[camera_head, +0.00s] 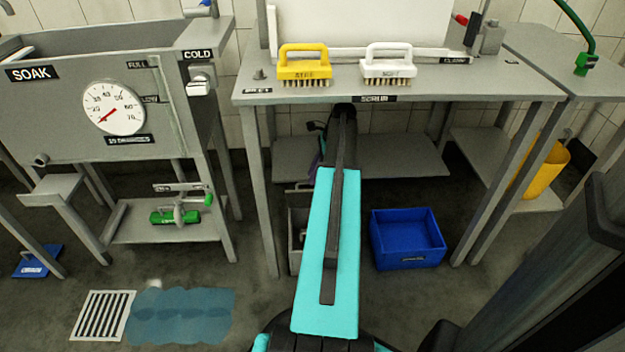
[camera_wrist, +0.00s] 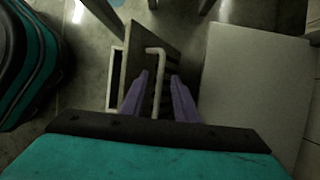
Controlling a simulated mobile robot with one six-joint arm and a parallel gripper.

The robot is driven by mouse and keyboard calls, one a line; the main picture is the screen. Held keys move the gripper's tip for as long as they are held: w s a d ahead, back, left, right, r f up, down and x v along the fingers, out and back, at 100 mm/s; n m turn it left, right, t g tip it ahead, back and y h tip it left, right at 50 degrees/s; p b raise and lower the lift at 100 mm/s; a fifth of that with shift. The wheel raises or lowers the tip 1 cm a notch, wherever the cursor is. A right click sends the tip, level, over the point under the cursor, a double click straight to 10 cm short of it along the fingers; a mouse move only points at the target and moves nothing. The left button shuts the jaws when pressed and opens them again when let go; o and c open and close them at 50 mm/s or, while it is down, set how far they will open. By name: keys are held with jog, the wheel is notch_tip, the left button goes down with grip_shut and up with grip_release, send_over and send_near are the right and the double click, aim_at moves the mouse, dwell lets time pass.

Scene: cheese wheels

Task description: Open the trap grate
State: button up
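In the wrist view, a dark panel (camera_wrist: 138,62) with a pale bar handle (camera_wrist: 160,60) stands tilted at a pale-framed box (camera_wrist: 115,80), with a dark gap along its left side. My gripper (camera_wrist: 159,76) has two purple fingers, spread apart on either side of the handle; I see space between them and the bar. In the head view a grey box (camera_head: 297,225) stands under the table, partly hidden by my arm, which also hides most of the gripper. A slotted floor grate (camera_head: 103,315) lies flat at the lower left. I cannot tell which is the trap grate.
A blue puddle (camera_head: 183,316) lies beside the floor grate. A blue crate (camera_head: 408,262) stands right of my arm. The scrub table (camera_head: 430,82) with yellow (camera_head: 303,70) and white (camera_head: 387,69) brushes is above. A low shelf (camera_wrist: 255,95) is close on the gripper's right.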

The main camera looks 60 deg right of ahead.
jog(key=shift+x, duration=0.9)
grip_shut()
jog(key=shift+w+d+r, duration=0.1)
